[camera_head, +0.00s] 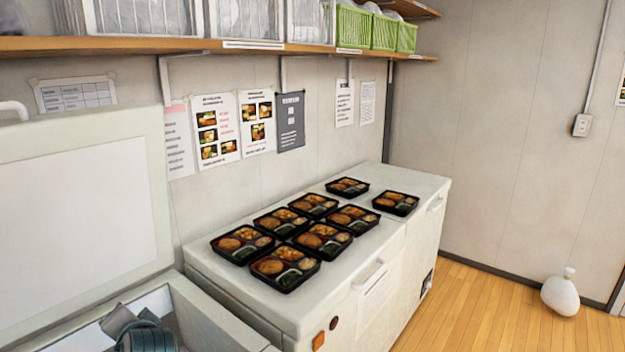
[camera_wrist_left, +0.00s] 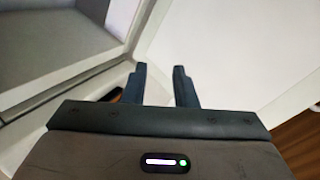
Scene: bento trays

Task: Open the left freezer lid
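The left freezer lid (camera_head: 80,215) stands raised, nearly upright, at the left of the head view, its pale inner panel facing out. A white handle (camera_head: 14,110) shows at its top edge. Below it, the left freezer (camera_head: 215,325) is open at the top. My left gripper (camera_wrist_left: 159,72) is open and empty in the left wrist view, its two dark fingers apart near pale surfaces. I cannot tell whether the fingertips touch anything. A dark grey part of my arm shows at the bottom left of the head view, over the freezer opening. My right gripper is not in view.
The right freezer (camera_head: 345,292) is closed, with several black bento trays (camera_head: 286,268) on its lid. A shelf (camera_head: 215,46) with baskets (camera_head: 384,32) runs above. A white bag (camera_head: 560,293) lies on the wooden floor. Open floor lies to the right.

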